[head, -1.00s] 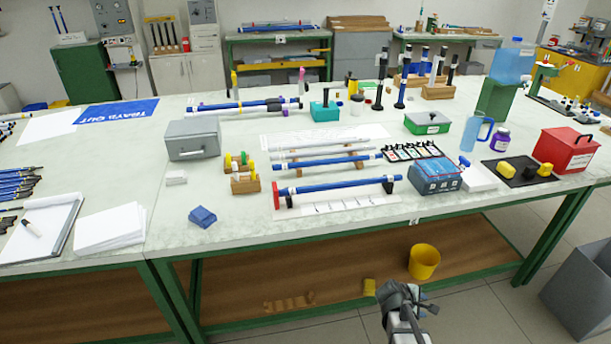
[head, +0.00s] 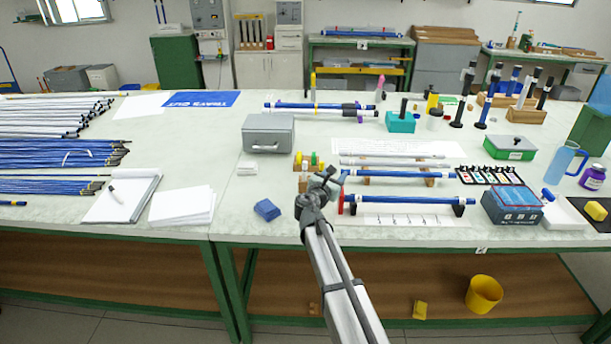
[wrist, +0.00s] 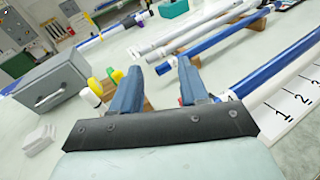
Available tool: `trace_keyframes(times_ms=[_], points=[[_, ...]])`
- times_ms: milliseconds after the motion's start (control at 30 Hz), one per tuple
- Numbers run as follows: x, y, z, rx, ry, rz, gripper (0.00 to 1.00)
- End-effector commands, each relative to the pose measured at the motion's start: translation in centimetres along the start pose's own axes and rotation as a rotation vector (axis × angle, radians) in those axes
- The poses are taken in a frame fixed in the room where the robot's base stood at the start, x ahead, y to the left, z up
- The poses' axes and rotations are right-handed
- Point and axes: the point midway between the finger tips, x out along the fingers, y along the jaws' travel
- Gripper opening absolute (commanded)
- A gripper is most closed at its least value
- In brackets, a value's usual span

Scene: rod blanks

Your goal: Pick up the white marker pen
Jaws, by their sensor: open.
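A stack of white paper (head: 182,205) and a small blue block (head: 267,210) lie between the notepad and my arm. Bundles of blue rods (head: 60,158) lie behind the notepad. A grey metal box (head: 268,134) stands further back.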

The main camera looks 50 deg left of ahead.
Motion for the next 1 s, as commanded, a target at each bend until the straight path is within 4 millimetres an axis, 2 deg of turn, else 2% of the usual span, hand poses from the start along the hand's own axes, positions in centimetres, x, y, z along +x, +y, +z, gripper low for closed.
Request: trace_keyframes(times_ms=[33,100,200,300,467,800,1000], points=[[-0.2,3.7,0.6,-0.031,-0.016,0.042,0.44],[-0.9,7.2,1.4,-0.072,-0.037,0.090,0.44],[-1.8,10.6,2.1,-0.114,-0.059,0.137,0.44],[-2.4,12.3,2.4,-0.137,-0.071,0.162,0.44],[-2.5,12.8,1.3,-0.148,-0.075,0.170,0.44],[-2.0,11.9,-4.0,-0.146,-0.074,0.169,0.44],[-1.9,11.7,-5.3,-0.144,-0.074,0.168,0.44]])
